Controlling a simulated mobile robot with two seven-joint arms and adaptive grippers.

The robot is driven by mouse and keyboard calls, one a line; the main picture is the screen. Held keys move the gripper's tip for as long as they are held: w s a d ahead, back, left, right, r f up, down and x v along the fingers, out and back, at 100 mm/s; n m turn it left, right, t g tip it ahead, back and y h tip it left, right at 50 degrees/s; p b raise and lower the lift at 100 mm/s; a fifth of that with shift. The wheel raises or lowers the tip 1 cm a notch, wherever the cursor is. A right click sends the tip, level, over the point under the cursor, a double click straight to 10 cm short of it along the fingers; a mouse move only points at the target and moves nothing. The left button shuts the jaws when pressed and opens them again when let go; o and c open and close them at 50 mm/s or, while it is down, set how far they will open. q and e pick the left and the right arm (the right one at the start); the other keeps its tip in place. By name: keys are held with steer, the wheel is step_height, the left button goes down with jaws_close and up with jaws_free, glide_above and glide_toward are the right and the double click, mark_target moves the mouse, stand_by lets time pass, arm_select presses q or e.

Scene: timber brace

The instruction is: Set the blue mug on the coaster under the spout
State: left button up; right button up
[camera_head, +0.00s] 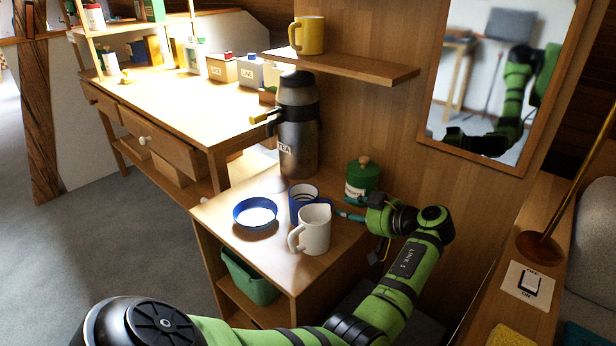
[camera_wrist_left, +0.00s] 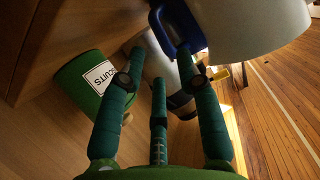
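The blue mug (camera_head: 301,198) stands on the small wooden cabinet, partly hidden behind a white mug (camera_head: 316,232). A dark flask marked TEA (camera_head: 298,150) stands behind it, with a yellow spout (camera_head: 265,116) pointing left. I cannot make out a coaster. My left gripper (camera_head: 346,211) is just right of the mugs, pointing left. In the left wrist view its teal fingers (camera_wrist_left: 160,60) are spread. A blue part of the mug (camera_wrist_left: 178,22) shows at the right fingertip; I cannot tell whether they touch. The white mug (camera_wrist_left: 255,30) is close on the right. My right gripper is out of view.
A green biscuit canister (camera_head: 362,177) stands just behind my left gripper, and left of the fingers in the wrist view (camera_wrist_left: 88,88). A blue bowl (camera_head: 254,222) sits left of the mugs. A shelf (camera_head: 350,68) with a yellow mug (camera_head: 308,36) hangs above. The cabinet's front corner is bare.

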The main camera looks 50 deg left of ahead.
arm_select(q)
steer(key=shift+s+a, duration=0.15)
steer(key=shift+a, duration=0.2)
steer(key=x, duration=0.4)
steer(key=shift+s+a+f, duration=0.1)
steer(key=shift+a+f, duration=0.15)
steer(key=shift+a, duration=0.1)
jaws_close()
steer(key=shift+r, duration=0.1)
